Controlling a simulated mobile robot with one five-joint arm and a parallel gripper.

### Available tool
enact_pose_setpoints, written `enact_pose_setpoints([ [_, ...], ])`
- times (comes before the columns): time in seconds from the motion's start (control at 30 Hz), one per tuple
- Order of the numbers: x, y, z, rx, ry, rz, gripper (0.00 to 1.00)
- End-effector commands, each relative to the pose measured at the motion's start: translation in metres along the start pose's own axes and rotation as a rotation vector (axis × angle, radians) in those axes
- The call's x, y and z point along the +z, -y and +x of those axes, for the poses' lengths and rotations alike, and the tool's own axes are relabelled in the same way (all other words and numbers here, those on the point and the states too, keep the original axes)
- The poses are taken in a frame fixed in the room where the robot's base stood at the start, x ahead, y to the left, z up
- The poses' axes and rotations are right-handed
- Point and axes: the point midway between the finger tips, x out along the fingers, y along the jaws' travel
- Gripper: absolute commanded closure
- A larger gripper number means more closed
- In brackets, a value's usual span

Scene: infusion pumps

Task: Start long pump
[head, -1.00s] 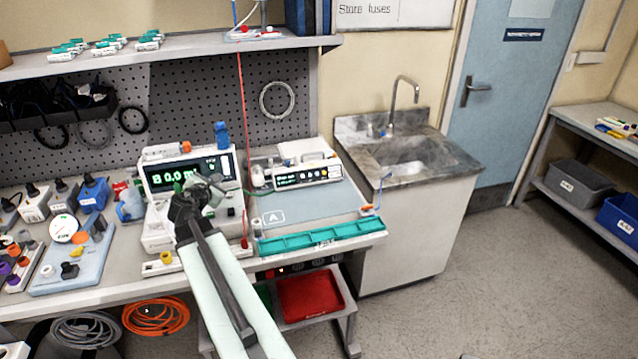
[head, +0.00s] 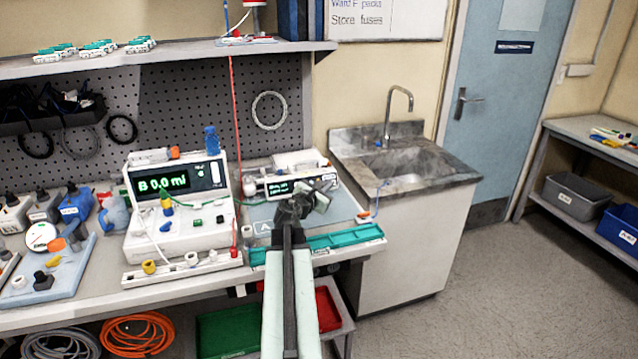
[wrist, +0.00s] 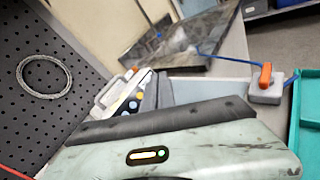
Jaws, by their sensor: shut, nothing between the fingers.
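A long, low white pump (head: 258,187) with a small lit display (head: 277,189) stands at the back of the blue-grey mat. Its right part is hidden behind my gripper (head: 325,190) in the head view. The wrist view shows the pump's end with its white handle and coloured round buttons (wrist: 128,104) just beyond my dark fingers (wrist: 158,90). My gripper is shut and empty, in front of the button end. I cannot tell whether it touches the pump. The display's small text is not readable.
A larger white pump (head: 185,232) reading "B 0.0 ml" stands just left. A red line (head: 233,130) hangs between the pumps. A teal tray (head: 345,237) runs along the bench front, and an orange-topped clip (head: 364,217) sits at the mat's right. The sink (head: 405,165) is further right.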

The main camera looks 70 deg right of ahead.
Motion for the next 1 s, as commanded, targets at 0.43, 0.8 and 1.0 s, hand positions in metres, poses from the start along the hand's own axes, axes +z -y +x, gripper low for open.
enact_pose_setpoints([
  [0.43,-0.018,-0.016,0.022,0.001,0.0,0.0,1.0],
  [0.8,-0.043,-0.041,0.058,0.0,0.0,0.0,1.0],
  [1.0,-0.045,-0.045,0.062,-0.001,0.0,0.001,1.0],
])
